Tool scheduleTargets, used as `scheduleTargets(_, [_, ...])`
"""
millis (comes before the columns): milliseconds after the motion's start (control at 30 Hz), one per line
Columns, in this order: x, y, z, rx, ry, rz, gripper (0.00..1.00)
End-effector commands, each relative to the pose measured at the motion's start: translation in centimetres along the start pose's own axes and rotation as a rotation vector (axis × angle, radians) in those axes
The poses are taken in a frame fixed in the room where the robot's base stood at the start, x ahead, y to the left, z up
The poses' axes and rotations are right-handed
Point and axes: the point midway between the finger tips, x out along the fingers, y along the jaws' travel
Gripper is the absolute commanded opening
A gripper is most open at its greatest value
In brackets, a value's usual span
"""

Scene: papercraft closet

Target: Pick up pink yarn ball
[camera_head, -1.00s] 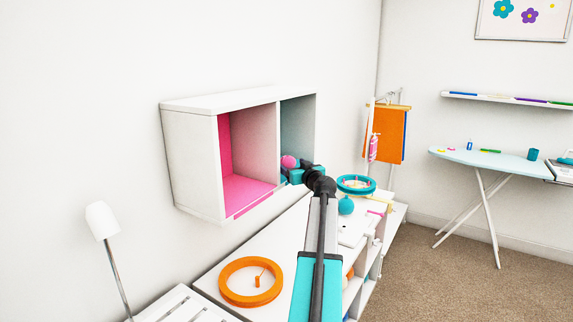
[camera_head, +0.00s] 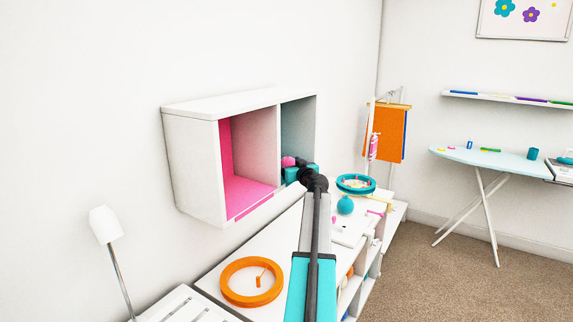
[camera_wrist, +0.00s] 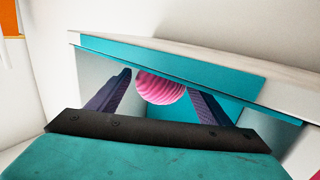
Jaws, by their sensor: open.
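The pink yarn ball (camera_wrist: 160,88) sits inside the teal compartment of the white wall shelf (camera_head: 192,160). In the head view only a small part of the ball (camera_head: 288,162) shows beside my gripper. My gripper (camera_wrist: 158,92) is open, with its two dark fingers reaching into the compartment on either side of the ball. A gap shows between the left finger and the ball; the right finger is close to it, and I cannot tell if they touch. The upper part of the ball is hidden by the teal-and-white shelf edge in the wrist view.
The shelf's pink compartment (camera_head: 245,192) is empty. Below stands a white cabinet with an orange ring (camera_head: 251,282), a teal ring-shaped tray (camera_head: 356,184) and a teal ball (camera_head: 345,205). The shelf's edge (camera_wrist: 170,62) runs close to my fingers. Carpet at right is clear.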

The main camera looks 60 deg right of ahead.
Motion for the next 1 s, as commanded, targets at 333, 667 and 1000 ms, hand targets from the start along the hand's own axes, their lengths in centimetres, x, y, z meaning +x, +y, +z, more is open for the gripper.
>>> scheduleTargets(333, [0.26,0.01,0.02,0.001,0.000,0.000,0.72])
scheduleTargets(667, [0.23,0.06,0.00,0.001,0.000,0.000,0.66])
scheduleTargets(1000, [0.22,0.08,-0.02,0.001,0.001,0.001,0.28])
